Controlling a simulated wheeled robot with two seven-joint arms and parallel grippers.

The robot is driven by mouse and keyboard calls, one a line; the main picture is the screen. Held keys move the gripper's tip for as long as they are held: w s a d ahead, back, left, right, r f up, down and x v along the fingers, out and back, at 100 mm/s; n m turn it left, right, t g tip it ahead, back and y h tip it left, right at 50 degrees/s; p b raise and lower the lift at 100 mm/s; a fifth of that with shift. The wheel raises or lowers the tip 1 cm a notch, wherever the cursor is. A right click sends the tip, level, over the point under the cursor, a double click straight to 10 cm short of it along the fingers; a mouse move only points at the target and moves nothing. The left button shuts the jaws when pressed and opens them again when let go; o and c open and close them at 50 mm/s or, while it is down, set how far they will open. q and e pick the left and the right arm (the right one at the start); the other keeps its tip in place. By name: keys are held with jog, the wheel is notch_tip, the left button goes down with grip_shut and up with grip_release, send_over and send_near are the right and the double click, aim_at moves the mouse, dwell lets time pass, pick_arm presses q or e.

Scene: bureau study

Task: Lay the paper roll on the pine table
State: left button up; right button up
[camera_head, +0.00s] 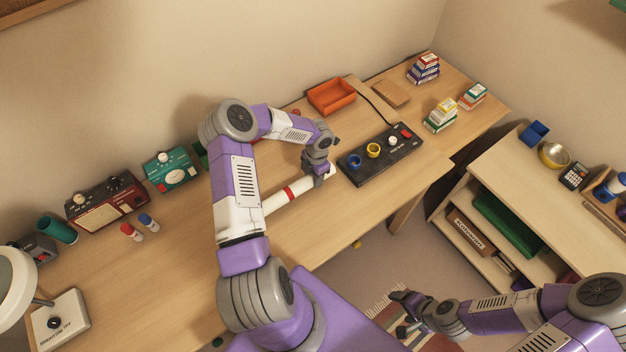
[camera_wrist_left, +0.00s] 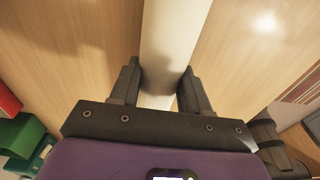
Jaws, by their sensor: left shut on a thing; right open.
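The paper roll (camera_head: 290,193) is a long white tube with a red band, lying at a slant over the front part of the long light-wood table (camera_head: 170,262). My left gripper (camera_head: 318,172) is shut on the roll near its right end. In the left wrist view the white roll (camera_wrist_left: 168,40) runs between the two fingers (camera_wrist_left: 160,92), with wood surface on both sides. I cannot tell whether the roll touches the table. My left arm hides the roll's left end. My right gripper (camera_head: 402,298) is open and empty, low over the floor.
A black control panel (camera_head: 381,155) with coloured knobs lies right of the roll. An orange tray (camera_head: 331,96) and stacked boxes (camera_head: 424,68) stand farther back. Red and teal devices (camera_head: 105,202) line the wall. A low shelf unit (camera_head: 520,200) stands at right.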

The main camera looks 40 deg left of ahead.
pick_arm(q)
notch_tip(320, 180, down, 2)
jog(key=shift+f, duration=0.1)
jog(key=o, duration=1.3)
jog(key=shift+c, duration=0.2)
